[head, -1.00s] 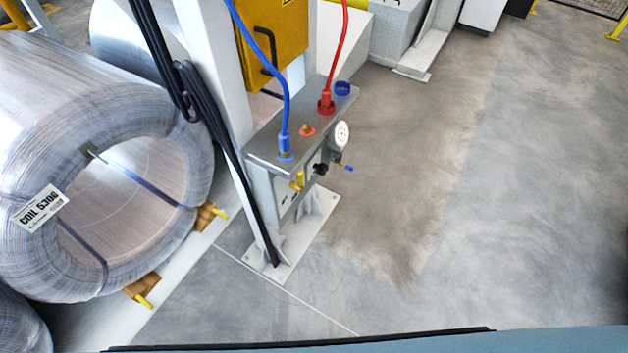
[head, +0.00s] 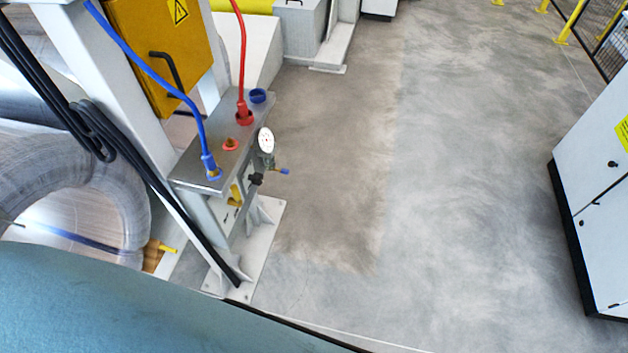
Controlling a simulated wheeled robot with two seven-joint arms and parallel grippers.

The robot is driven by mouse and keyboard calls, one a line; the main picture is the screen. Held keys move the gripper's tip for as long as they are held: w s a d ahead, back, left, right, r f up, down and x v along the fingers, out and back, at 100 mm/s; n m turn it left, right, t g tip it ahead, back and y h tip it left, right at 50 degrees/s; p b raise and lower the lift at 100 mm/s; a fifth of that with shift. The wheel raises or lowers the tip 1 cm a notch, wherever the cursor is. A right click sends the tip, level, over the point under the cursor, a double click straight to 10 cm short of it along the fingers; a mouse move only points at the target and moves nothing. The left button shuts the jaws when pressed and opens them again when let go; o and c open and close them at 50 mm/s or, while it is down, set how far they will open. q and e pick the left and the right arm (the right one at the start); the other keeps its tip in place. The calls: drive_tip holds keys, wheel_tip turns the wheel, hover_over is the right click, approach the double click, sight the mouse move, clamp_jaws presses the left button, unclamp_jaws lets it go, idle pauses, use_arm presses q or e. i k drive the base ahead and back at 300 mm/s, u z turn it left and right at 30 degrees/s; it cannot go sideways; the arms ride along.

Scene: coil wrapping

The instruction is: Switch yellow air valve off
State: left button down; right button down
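The yellow air valve (head: 236,196) is on the front face of the grey panel box (head: 212,142), below the blue hose plug, in the left part of the head view. It is small here, and I cannot tell its handle position for sure. A white round gauge (head: 266,141) and a small blue-tipped lever (head: 283,171) stick out to its right. A blue hose (head: 165,84) and a red hose (head: 242,50) plug into the top of the box. Neither of my grippers is in view.
A metal coil (head: 85,190) lies left of the post (head: 105,75), with black cables along the post. A yellow cabinet (head: 160,50) hangs above the box. A white cabinet (head: 600,200) stands at the right. The floor (head: 450,200) between is open.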

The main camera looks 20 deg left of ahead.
sight(237, 201)
drive_tip(key=z, duration=0.8)
drive_tip(key=i, duration=1.35)
drive_tip(key=u, duration=2.35)
